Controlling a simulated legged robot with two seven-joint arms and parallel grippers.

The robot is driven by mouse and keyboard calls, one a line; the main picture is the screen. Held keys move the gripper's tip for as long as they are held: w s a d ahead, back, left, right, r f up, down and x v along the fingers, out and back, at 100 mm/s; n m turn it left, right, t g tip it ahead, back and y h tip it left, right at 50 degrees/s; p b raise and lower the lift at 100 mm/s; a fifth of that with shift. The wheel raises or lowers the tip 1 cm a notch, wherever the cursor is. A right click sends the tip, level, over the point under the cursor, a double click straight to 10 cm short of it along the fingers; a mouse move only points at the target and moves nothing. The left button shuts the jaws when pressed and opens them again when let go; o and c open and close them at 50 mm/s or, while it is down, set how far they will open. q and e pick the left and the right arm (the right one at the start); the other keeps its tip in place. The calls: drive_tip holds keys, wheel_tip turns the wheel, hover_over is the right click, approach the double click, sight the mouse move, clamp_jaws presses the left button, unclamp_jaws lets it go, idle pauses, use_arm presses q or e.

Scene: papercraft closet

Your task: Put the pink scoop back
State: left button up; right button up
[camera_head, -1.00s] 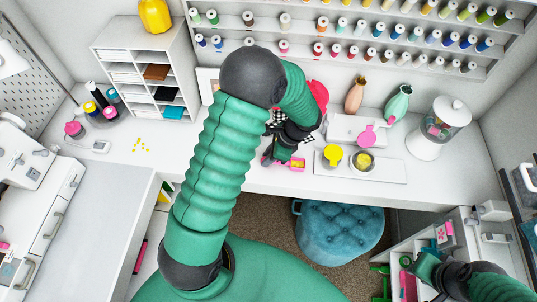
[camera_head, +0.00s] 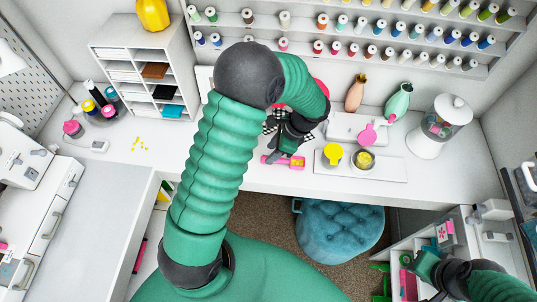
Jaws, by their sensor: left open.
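A pink scoop (camera_head: 297,162) with yellow bits in its bowl lies near the front edge of the white desk, its handle pointing left. My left gripper (camera_head: 280,156) is open, pointing down right at the scoop's handle. The fingers partly cover the handle; whether they touch it I cannot tell. A second pink, round-headed utensil (camera_head: 368,135) lies by the white box at the back. My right gripper (camera_head: 424,266) is low at the right, away from the scoop, and its jaws are not clear.
A white tray (camera_head: 390,173) holds a yellow round item (camera_head: 333,154) and a small bowl of yellow bits (camera_head: 363,160). Vases and a lidded glass jar (camera_head: 436,125) stand behind. My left arm hides part of the desk. A blue pouf (camera_head: 340,231) sits below.

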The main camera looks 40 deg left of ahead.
sight(282, 159)
use_arm(q)
drive_tip(key=v, duration=0.8)
drive_tip(key=s+d+f+n+t+h, duration=0.1)
drive_tip(key=s+d+n+t+h, duration=0.3)
drive_tip(key=s+d+n, duration=0.3)
drive_tip(key=s+n+t, duration=0.1)
drive_tip(key=s+n, duration=0.1)
drive_tip(key=n, duration=0.2)
drive_tip(key=shift+s+d+f+n+b, duration=0.25)
drive_tip(key=shift+s+d+n+b, duration=0.05)
drive_tip(key=shift+s+d, duration=0.05)
drive_tip(key=shift+w, duration=0.15)
